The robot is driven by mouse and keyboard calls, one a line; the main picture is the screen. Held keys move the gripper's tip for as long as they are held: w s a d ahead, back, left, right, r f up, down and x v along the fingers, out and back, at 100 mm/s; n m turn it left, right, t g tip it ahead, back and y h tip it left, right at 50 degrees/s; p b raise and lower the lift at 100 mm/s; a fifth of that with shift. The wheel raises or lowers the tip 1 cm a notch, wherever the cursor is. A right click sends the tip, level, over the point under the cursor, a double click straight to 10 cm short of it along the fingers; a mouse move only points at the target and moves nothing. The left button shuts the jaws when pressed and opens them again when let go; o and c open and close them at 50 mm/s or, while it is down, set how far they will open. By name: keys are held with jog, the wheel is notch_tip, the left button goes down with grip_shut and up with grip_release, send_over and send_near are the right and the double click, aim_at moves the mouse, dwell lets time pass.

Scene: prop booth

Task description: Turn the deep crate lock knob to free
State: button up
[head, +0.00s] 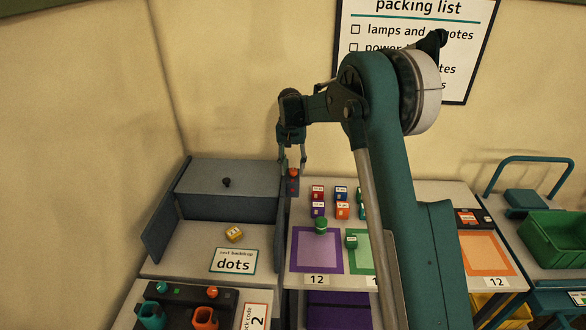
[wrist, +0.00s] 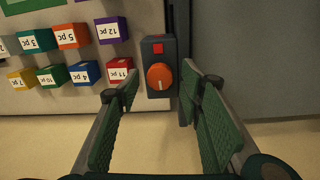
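The lock knob (wrist: 159,77) is a round orange dial with a pale pointer line, on a dark box with a small red square above it. In the head view the knob (head: 293,173) shows small at the edge between the grey crate and the block table. My gripper (wrist: 158,98) is open, its green-padded fingers on either side of the knob, with visible gaps and no clear contact. In the head view my gripper (head: 292,158) hangs just above the knob.
Several numbered blocks (wrist: 75,34) stand close beside the knob box. A yellow block (head: 234,234) and a "dots" card (head: 233,260) lie in front of the crate. A green crate (head: 555,240) stands at the far right. The wall is behind.

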aim_at(294, 170)
notch_tip(294, 170, up, 12)
jog(key=shift+a+f, duration=0.2)
dwell(0.4)
jog(key=shift+r, duration=0.1)
jog(key=s+d+r+t, duration=0.1)
jog(key=s+d+r, duration=0.45)
jog(key=s, duration=0.25)
jog(key=s+d+r+t+b, duration=0.1)
jog(key=s+d+r, duration=0.3)
jog(key=s+d, duration=0.4)
jog(key=s+d+r+t, duration=0.1)
jog(key=s+d+r, duration=0.4)
jog(key=s, duration=0.4)
jog(key=s+d+f+t, duration=0.1)
jog(key=s+d+f, duration=0.2)
jog(key=s, duration=0.6)
jog(key=s+d+f+t+b, duration=0.1)
jog(key=s+d+f, duration=0.2)
jog(key=s, duration=0.7)
jog(key=s+d+f+n+t, duration=0.1)
jog(key=s+f, duration=0.4)
jog(key=s, duration=0.5)
jog(key=d+t, duration=0.1)
jog(key=d, duration=0.1)
jog(key=shift+s+d+b, duration=0.25)
jog(key=shift+d+b, duration=0.1)
jog(key=shift+f, duration=0.1)
dwell(0.7)
